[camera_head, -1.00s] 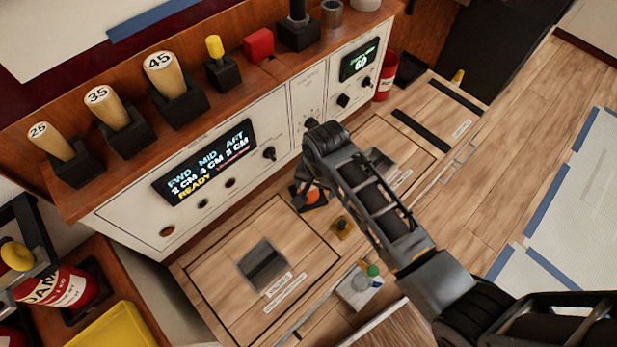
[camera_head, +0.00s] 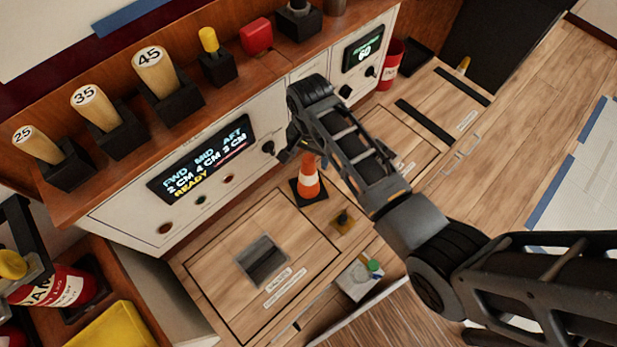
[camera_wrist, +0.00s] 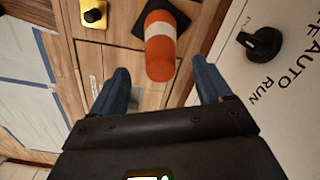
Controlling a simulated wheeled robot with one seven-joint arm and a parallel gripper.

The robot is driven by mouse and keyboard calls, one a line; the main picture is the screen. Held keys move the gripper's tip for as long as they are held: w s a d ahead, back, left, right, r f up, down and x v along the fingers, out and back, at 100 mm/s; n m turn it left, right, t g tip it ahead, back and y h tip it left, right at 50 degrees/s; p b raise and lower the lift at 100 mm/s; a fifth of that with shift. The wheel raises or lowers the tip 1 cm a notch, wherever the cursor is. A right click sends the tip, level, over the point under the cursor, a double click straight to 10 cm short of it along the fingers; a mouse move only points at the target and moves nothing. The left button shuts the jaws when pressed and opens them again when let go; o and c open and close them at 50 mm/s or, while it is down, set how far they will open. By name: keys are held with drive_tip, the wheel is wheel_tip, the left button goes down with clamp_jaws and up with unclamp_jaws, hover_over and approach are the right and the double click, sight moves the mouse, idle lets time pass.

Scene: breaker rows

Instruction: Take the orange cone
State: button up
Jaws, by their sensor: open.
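The orange cone (camera_head: 309,178) has a white band and a black square base, and stands upright on the wooden counter. In the wrist view the cone (camera_wrist: 160,45) lies beyond and between my two fingers, with its tip toward me. My gripper (camera_wrist: 155,90) is open and empty, its blue-grey fingers on either side of the cone's tip in the picture, apart from it. In the head view my gripper (camera_head: 290,147) is just above and left of the cone, partly hidden by my arm.
The white panel with a display (camera_head: 203,160) and a black knob (camera_wrist: 259,43) stands close beside my gripper. A yellow-based knob (camera_head: 343,220) is right of the cone. A hatch with a dark recess (camera_head: 262,260) lies left. A red can (camera_head: 390,63) stands farther back.

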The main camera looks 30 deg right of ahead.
sight(308, 176)
drive_tip(key=f, duration=0.5)
drive_tip(key=shift+a+f, duration=0.2)
drive_tip(key=shift+f, duration=0.1)
drive_tip(key=shift+c, duration=0.3)
clamp_jaws()
